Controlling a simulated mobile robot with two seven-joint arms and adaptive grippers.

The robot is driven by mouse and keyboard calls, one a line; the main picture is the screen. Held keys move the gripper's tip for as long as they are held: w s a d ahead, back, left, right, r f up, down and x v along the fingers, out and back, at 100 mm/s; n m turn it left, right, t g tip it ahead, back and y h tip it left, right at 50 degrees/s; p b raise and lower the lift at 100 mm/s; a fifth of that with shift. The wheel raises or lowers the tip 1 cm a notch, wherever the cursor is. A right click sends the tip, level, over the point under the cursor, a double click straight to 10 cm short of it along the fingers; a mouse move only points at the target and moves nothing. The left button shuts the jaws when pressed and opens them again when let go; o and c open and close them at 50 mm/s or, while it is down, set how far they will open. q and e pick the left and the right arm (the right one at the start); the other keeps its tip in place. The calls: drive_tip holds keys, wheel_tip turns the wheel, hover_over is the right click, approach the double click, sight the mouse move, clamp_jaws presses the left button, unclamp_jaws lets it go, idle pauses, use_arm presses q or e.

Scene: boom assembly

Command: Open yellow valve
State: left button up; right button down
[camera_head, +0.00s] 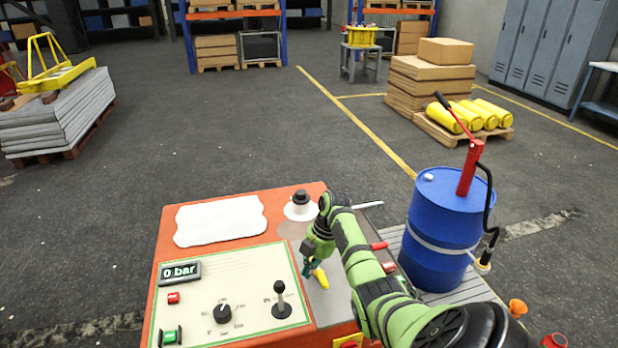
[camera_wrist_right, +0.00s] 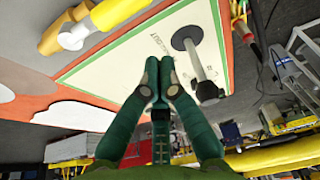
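The yellow valve (camera_head: 320,278) shows as a small yellow handle at the right side of the orange console's top in the head view. A yellow part with a pale end, which looks like the valve, shows at the upper left of the right wrist view (camera_wrist_right: 108,12). My right gripper (camera_head: 308,268) is just left of and above the valve handle, apart from it as far as I can see. In the right wrist view its green fingertips (camera_wrist_right: 159,66) are together with nothing seen between them. My left gripper is not in view.
The console (camera_head: 315,193) carries a "0 bar" display (camera_head: 179,272), a black knob (camera_head: 222,313) and a black lever (camera_head: 281,300). The lever also shows beside the fingertips in the wrist view (camera_wrist_right: 203,75). A blue barrel (camera_head: 445,225) with a red hand pump stands right of my arm.

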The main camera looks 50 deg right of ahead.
drive_tip(key=shift+v, duration=2.3)
drive_tip(key=shift+a, duration=0.1)
